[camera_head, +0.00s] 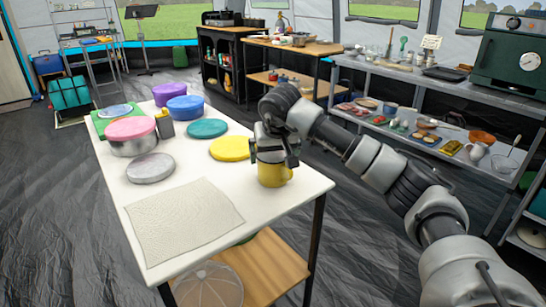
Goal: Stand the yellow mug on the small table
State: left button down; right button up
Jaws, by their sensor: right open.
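The yellow mug (273,177) stands upright on the small white table (262,200), near its right edge. My right gripper (274,160) reaches in from the right and is just above the mug's rim, its fingers open and pointing down. The gripper covers the mug's top, so I cannot tell whether the fingers touch it. My left gripper is not in view.
A yellow lid (229,149), teal lid (207,128), grey lid (150,168), several lidded bowls and a cream cloth (182,220) share the tabletop. A wooden shelf (262,272) is below. A metal shelf (430,95) with food and dishes stands to the right.

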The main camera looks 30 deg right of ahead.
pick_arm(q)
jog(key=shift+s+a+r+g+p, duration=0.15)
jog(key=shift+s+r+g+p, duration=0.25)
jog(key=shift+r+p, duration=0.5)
pick_arm(e)
jog(key=v, duration=1)
